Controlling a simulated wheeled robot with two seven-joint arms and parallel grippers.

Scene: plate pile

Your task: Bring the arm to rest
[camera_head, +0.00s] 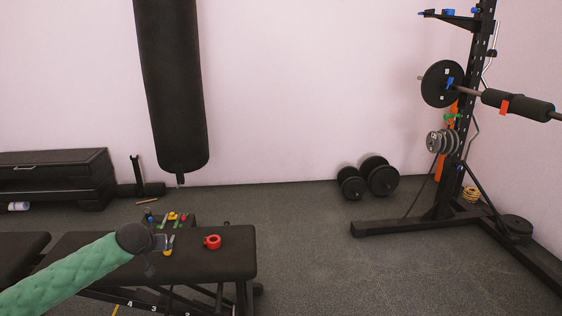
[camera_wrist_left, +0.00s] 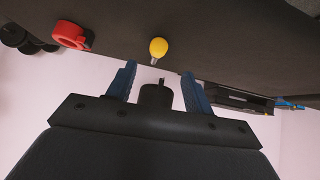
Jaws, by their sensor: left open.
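My left arm in its green sleeve reaches in from the lower left of the head view. My left gripper (camera_head: 160,242) is over the black padded bench (camera_head: 232,262). In the left wrist view my left gripper (camera_wrist_left: 158,78) shows two blue fingers spread apart with nothing held between them. A small yellow-ended thing (camera_wrist_left: 158,47) lies on the bench beyond the fingertips, apart from them. A red ring-shaped thing (camera_head: 212,241) lies on the bench to the right of the gripper; it also shows in the left wrist view (camera_wrist_left: 70,35). My right gripper is not in view.
A dark holder (camera_head: 182,220) with several small colourful things stands at the bench's far edge. A punching bag (camera_head: 172,90) hangs behind. Dumbbells (camera_head: 380,177) lie by the wall, and a rack (camera_head: 448,180) with weight plates stands at right. Floor between bench and rack is clear.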

